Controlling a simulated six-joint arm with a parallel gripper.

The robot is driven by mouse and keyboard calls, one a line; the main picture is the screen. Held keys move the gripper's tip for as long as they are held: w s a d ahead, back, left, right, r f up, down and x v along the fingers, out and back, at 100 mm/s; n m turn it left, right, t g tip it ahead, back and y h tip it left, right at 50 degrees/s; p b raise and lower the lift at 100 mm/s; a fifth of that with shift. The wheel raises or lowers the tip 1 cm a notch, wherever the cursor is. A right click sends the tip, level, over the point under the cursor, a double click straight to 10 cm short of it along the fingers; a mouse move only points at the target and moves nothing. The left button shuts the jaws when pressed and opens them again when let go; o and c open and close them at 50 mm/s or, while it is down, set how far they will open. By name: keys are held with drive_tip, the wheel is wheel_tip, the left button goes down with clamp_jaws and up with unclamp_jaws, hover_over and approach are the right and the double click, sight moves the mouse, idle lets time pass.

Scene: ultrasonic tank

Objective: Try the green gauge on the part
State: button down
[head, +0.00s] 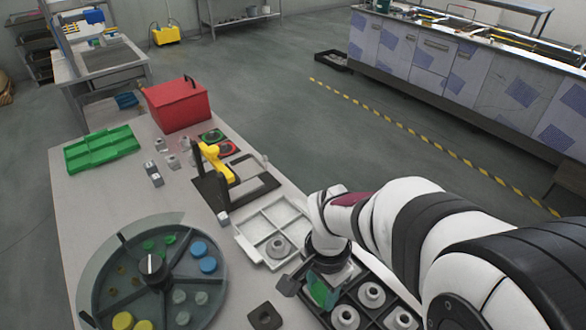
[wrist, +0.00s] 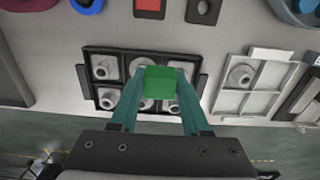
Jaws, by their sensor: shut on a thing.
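My gripper (wrist: 160,95) is shut on a green block, which looks like the green gauge (wrist: 160,82), held between its two teal fingers. The gauge also shows in the head view (head: 319,289), partly hidden by the gripper. It is over the black tray (wrist: 88,75) with several grey flanged parts (head: 371,295) in its compartments. The gauge and fingers hide the tray's middle; I cannot tell whether the gauge touches a part. One more grey part (head: 277,246) sits in a front compartment of the white tray (head: 246,250), also seen in the wrist view (wrist: 250,104).
A round divided dish (head: 90,262) with coloured pieces stands at the front left. A dark block with a hole (head: 265,316) lies near the black tray. A black stand with a yellow clamp (head: 217,165), a red box (head: 178,105) and a green tray (head: 103,148) stand farther back.

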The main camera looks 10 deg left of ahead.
drive_tip(key=w+a+f, duration=0.1)
drive_tip(key=w+a, duration=0.5)
drive_tip(key=w, duration=0.3)
drive_tip(key=w+a+f, duration=0.1)
drive_tip(key=w+a, duration=0.5)
drive_tip(key=w, duration=0.3)
drive_tip(key=shift+s+d+f, duration=0.1)
drive_tip(key=shift+d+f, duration=0.05)
drive_tip(key=shift+f, duration=2.75)
drive_tip(key=shift+f, duration=1.15)
drive_tip(key=shift+r, duration=0.1)
drive_tip(key=shift+r, duration=2.25)
drive_tip(key=shift+r, duration=2)
